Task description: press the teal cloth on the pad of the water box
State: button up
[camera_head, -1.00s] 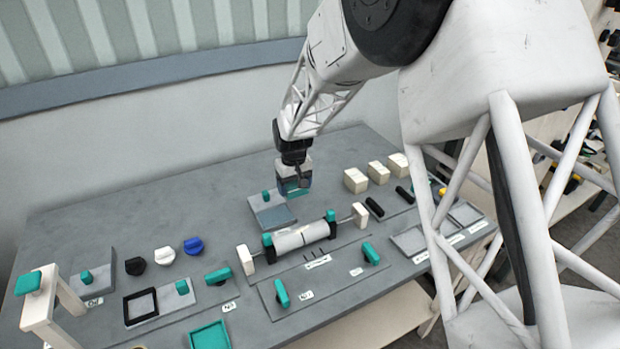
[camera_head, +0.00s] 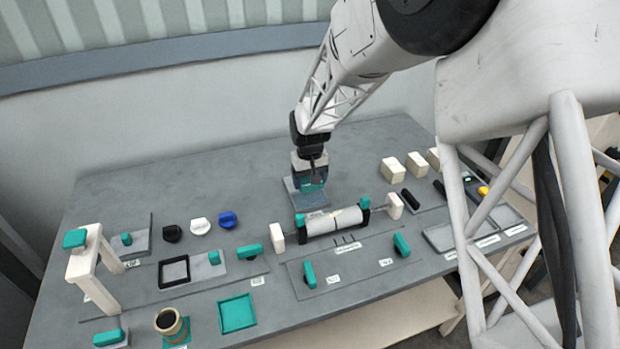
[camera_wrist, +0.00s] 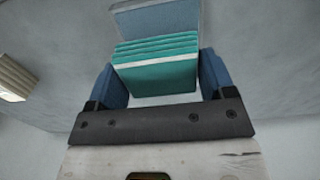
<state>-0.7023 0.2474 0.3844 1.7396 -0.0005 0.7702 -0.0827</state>
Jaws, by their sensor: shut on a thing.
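My gripper (camera_head: 310,178) reaches down at the back middle of the table, over a flat grey plate that looks like the water box (camera_head: 296,199). In the wrist view, its two blue fingers are shut on a ribbed teal block, the teal cloth (camera_wrist: 158,72). The cloth shows as a small teal patch between the fingers in the head view (camera_head: 311,187). A blue-grey surface, apparently the pad (camera_wrist: 155,20), lies just beyond the cloth. The gripper hides much of the plate in the head view. I cannot tell whether the cloth touches the pad.
A white roll (camera_head: 333,220) on black holders stands just in front of the plate. Pale blocks (camera_head: 391,169) stand to the right. Black, white and blue knobs (camera_head: 227,220) lie to the left. A white stand (camera_head: 86,262) rises at far left. The table behind is clear.

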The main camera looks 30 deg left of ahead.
aim_at(310, 199)
jog(key=shift+f, duration=2.3)
jog(key=shift+f, duration=0.8)
dwell(1.5)
jog(key=shift+r, duration=0.1)
jog(key=shift+r, duration=2.55)
